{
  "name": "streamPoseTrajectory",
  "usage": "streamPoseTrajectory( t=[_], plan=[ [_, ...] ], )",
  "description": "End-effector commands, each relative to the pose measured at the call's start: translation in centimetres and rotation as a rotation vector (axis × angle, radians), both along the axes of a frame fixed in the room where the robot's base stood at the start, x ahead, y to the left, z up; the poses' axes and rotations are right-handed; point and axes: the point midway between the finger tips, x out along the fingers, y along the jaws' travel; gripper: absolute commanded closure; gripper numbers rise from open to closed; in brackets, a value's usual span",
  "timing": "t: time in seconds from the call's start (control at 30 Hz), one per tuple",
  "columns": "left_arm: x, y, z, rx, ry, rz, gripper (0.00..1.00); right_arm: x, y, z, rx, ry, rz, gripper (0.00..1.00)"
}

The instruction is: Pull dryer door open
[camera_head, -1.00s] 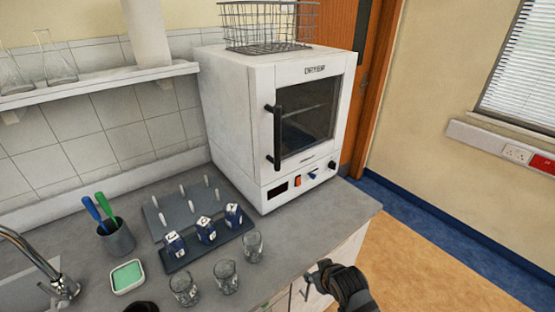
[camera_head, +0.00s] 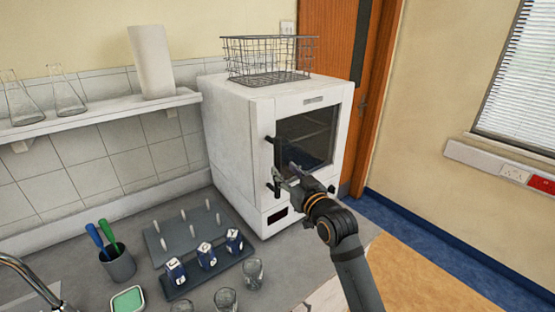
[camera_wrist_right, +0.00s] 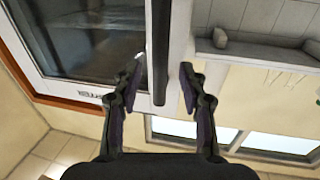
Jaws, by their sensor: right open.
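The white dryer (camera_head: 232,140) stands on the counter. Its door (camera_head: 328,104), with a dark window, looks closed. The black vertical door handle (camera_head: 270,152) is at the door's left edge; my right gripper hides part of it. My right gripper (camera_head: 285,178) is at the handle's lower half, with its arm coming from the lower right. In the right wrist view the open fingers (camera_wrist_right: 162,78) stand on either side of the handle bar (camera_wrist_right: 160,45), with gaps visible and no clear contact. My left gripper is out of view.
A wire basket (camera_head: 268,60) sits on the dryer. The floor to the right of the counter is clear.

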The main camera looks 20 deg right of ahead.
Motion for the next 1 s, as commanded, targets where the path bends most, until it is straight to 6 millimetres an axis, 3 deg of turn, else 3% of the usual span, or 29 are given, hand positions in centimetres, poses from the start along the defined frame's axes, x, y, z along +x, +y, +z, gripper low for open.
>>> streamPoseTrajectory(
  t=[0.1,0.3,0.63,0.93,1.0],
  plan=[
    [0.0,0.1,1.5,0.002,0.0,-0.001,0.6,2.5,0.4,0.5,0.002,0.001,0.0,0.58],
    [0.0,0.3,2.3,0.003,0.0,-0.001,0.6,5.1,0.8,0.2,0.0,0.001,0.0,0.58],
    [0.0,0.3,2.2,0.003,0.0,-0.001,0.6,5.6,0.9,0.0,0.0,0.001,0.0,0.58],
    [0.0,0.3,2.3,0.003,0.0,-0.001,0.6,5.6,0.9,0.0,-0.001,0.002,0.0,0.97],
    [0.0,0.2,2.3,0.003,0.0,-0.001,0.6,5.6,0.9,0.0,-0.001,0.002,0.0,1.0]
  ],
)
